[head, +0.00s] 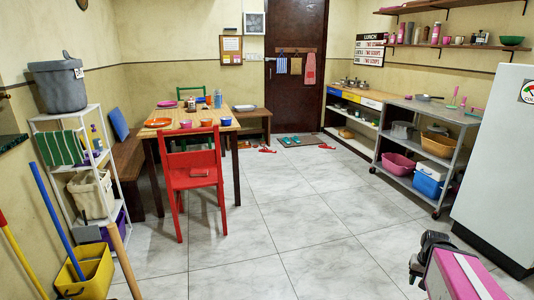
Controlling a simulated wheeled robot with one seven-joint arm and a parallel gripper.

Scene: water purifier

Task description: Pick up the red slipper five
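Two small red slippers lie on the floor near the door, far across the room. One red slipper (267,150) is left of the doormat, and another red slipper (326,147) is right of it. I cannot tell which one is called five. My gripper (417,270) seems to be the dark part at the lower right, far from both slippers. Its fingers are too unclear to show whether it is open or shut.
Teal slippers (291,140) lie on the grey doormat (312,142). A red chair (194,173) and wooden table (175,126) stand left. A metal cart (433,112) and white fridge (503,170) stand right. The tiled floor (295,205) between them is clear.

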